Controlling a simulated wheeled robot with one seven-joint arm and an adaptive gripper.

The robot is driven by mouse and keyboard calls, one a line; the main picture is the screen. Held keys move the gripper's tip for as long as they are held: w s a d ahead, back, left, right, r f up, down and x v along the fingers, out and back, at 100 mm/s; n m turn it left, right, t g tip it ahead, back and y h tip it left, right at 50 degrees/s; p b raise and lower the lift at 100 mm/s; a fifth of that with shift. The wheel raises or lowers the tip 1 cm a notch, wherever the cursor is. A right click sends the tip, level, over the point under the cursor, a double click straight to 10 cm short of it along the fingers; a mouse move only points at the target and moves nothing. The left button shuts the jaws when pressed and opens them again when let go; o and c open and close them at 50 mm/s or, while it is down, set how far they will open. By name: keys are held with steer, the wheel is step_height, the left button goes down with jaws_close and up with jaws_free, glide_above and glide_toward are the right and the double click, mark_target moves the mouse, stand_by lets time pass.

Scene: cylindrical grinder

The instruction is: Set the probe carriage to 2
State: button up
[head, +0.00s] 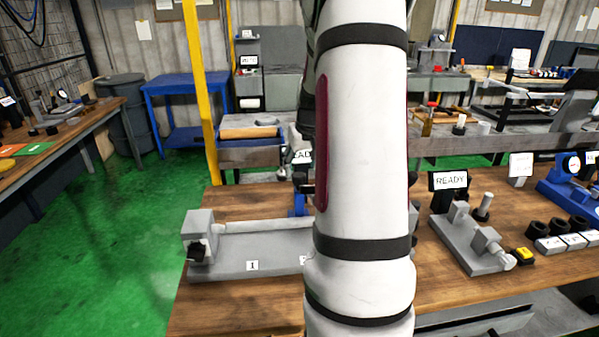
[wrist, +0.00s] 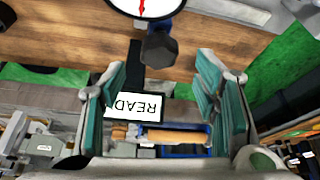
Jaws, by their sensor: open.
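The grey fixture (head: 230,262) with a label 1 (head: 252,266) lies on the bench at left of centre. A second label beside my arm is cut off and unreadable. A small blue part (head: 298,204), possibly the probe carriage, shows behind my arm; most of it is hidden. In the wrist view, a dark knob (wrist: 158,49) on a short blue stem sits under a white dial (wrist: 147,5) with a red needle. My gripper (wrist: 162,72) is open, with teal pads either side of the knob's line, and holds nothing. The knob appears beyond the fingertips; contact is not visible.
A READY sign (wrist: 140,107) appears upside down between the fingers in the wrist view. In the head view another READY sign (head: 450,180) stands by a grey fixture (head: 470,240) on the right. A black knob (head: 197,251) is at the left fixture's end. Bare bench lies in front.

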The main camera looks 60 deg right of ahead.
steer(key=v, duration=0.7)
steer(key=shift+r, duration=0.3)
steer(key=shift+s+a, duration=0.1)
steer(key=w+a+r+n+y, duration=0.1)
steer(key=a+r+n, duration=0.15)
steer(key=a, duration=0.85)
steer(key=w+a+r+n, duration=0.1)
steer(key=a+r, duration=0.3)
steer(key=a, duration=0.8)
steer(key=s+a+n+y, duration=0.1)
steer(key=s+a+n, duration=0.1)
steer(key=s+a, duration=0.5)
steer(key=s+a+f+n+t, duration=0.1)
steer(key=s+a+n, duration=0.1)
steer(key=s+a, duration=0.5)
steer(key=a, duration=0.4)
steer(key=shift+a+t+y, duration=0.3)
steer(key=shift+a+y, duration=0.05)
steer(key=shift+y, duration=0.05)
steer(key=shift+f, duration=0.15)
